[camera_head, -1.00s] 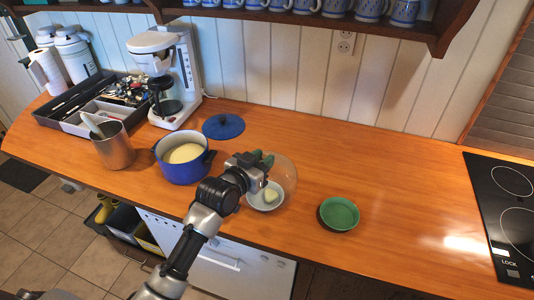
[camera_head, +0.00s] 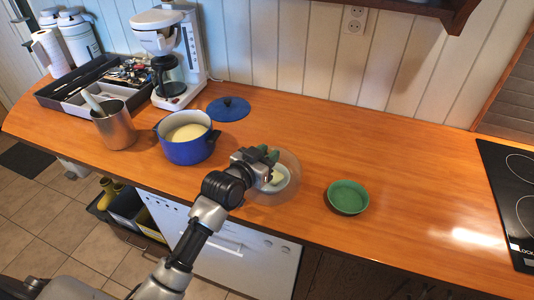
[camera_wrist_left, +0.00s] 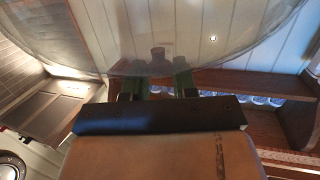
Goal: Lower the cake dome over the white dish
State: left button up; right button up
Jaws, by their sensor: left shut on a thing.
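The clear cake dome (camera_head: 291,188) is at the middle of the counter in the head view, and its glass fills the top of the left wrist view (camera_wrist_left: 110,40). My left gripper (camera_head: 266,155) is shut on the dome at its top; its two green fingertips flank the knob in the wrist view (camera_wrist_left: 159,82). The white dish (camera_head: 286,184) shows through the glass, with a pale piece of food (camera_head: 277,176) in it. The dome's outline surrounds the dish in the picture. I cannot tell whether its rim touches the counter. My right gripper is not in view.
A green bowl (camera_head: 347,197) stands to the right of the dome. A blue pot (camera_head: 187,150) stands to the left, with a blue lid (camera_head: 228,109) behind it. The counter (camera_head: 410,170) is clear between the bowl and the cooktop (camera_head: 510,205).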

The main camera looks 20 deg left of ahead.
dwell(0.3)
pick_arm(q)
jog(key=shift+f+b, duration=0.35)
jog(key=shift+f, duration=0.15)
dwell(0.4)
jog(key=o, duration=1.1)
jog(key=shift+c, duration=0.2)
notch_tip(320, 180, up, 5)
jog(key=p, duration=0.5)
